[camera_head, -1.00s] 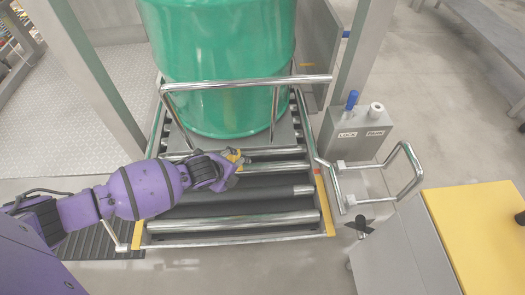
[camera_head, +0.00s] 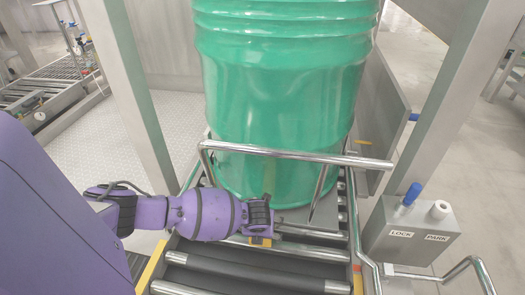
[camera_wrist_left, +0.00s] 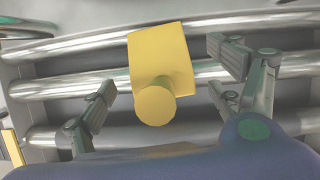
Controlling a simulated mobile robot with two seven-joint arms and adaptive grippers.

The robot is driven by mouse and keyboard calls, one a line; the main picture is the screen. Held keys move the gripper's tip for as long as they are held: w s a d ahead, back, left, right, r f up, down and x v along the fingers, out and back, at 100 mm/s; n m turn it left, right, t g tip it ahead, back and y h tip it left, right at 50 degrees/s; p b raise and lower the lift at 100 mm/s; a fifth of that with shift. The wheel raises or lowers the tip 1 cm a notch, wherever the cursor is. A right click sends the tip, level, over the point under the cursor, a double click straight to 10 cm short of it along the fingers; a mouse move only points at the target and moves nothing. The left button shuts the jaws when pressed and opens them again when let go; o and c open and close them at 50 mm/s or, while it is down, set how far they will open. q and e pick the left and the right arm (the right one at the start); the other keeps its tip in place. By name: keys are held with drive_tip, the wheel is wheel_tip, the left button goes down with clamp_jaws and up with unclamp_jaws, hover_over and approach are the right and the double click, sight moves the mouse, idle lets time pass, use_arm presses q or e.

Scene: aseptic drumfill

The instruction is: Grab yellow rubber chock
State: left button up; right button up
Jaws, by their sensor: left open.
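The yellow rubber chock (camera_wrist_left: 162,62) is a block with a round knob facing my wrist camera, over the conveyor rollers. In the left wrist view my left gripper (camera_wrist_left: 160,75) is open, with one finger on each side of the chock and gaps between fingers and chock. In the head view my left gripper (camera_head: 262,228) is low in front of the green drum (camera_head: 280,110), above the rollers. A small yellow part of the chock (camera_head: 260,241) shows there beside the gripper; the rest is hidden. My right gripper is not in view.
The roller conveyor (camera_head: 250,275) carries the drum behind a bent steel rail (camera_head: 300,154). A grey box (camera_head: 410,235) with LOCK and PARK labels stands at the right. A steel post (camera_head: 450,90) rises beside the drum.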

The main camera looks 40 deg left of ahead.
use_arm(q)
drive_tip(key=b+x, duration=0.1)
drive_tip(key=x, duration=0.2)
drive_tip(key=shift+s+d+f, duration=0.1)
drive_tip(key=shift+f, duration=0.25)
drive_tip(key=shift+r, duration=0.15)
drive_tip(key=c, duration=1.7)
